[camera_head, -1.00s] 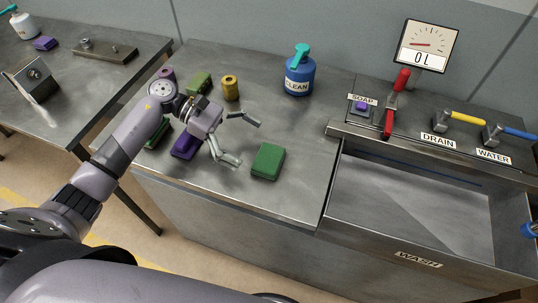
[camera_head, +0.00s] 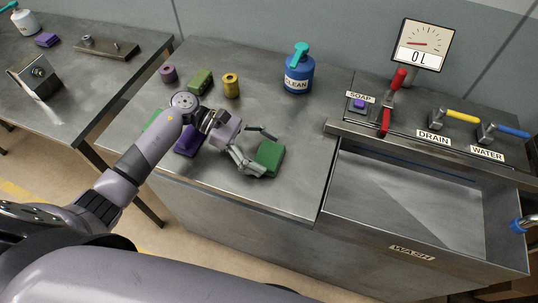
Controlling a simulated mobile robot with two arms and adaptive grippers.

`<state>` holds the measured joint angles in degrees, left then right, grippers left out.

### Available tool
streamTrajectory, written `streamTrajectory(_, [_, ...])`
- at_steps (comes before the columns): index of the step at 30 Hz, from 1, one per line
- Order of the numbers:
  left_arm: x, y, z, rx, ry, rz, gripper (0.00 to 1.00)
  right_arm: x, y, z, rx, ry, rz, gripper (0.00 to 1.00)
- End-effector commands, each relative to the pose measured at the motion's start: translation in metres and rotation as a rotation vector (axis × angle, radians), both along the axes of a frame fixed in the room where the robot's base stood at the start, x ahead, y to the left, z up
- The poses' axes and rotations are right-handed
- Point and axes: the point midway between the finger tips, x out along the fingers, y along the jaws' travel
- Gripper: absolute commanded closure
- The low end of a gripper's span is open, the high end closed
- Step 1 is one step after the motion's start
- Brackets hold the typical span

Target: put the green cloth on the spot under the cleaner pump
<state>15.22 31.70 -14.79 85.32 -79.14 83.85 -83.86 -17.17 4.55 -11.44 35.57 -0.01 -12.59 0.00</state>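A dark green folded block, which looks like the green cloth (camera_head: 271,153), lies near the front edge of the middle counter. My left gripper (camera_head: 266,157) is open at its left side. One finger is near the cloth's upper left corner and the other overlaps its lower left edge; I cannot tell whether they touch it. The blue CLEAN bottle (camera_head: 298,77) with a turquoise pump top (camera_head: 301,48) stands farther back on the counter. No marked spot shows beneath the pump. Another green piece (camera_head: 152,121) is mostly hidden behind my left arm. My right gripper is not in view.
A purple block (camera_head: 188,143) lies left of my gripper. An olive block (camera_head: 200,82), a yellow cylinder (camera_head: 231,86) and a purple cylinder (camera_head: 168,74) stand at the back left. The WASH basin (camera_head: 410,254) is on the right. Counter between cloth and bottle is clear.

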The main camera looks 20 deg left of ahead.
Motion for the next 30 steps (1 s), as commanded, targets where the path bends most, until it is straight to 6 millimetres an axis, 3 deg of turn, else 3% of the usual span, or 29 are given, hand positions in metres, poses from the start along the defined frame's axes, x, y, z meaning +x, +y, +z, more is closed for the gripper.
streamTrajectory(15, [0.0,0.0,0.0,0.0,0.0,0.0,0.57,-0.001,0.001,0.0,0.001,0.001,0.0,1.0])
streamTrajectory(25, [0.001,0.001,0.01,0.001,-0.003,0.0,0.57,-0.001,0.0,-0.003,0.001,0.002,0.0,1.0])
streamTrajectory(30, [0.001,0.001,0.04,0.003,-0.01,-0.002,0.57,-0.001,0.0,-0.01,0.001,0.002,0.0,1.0])
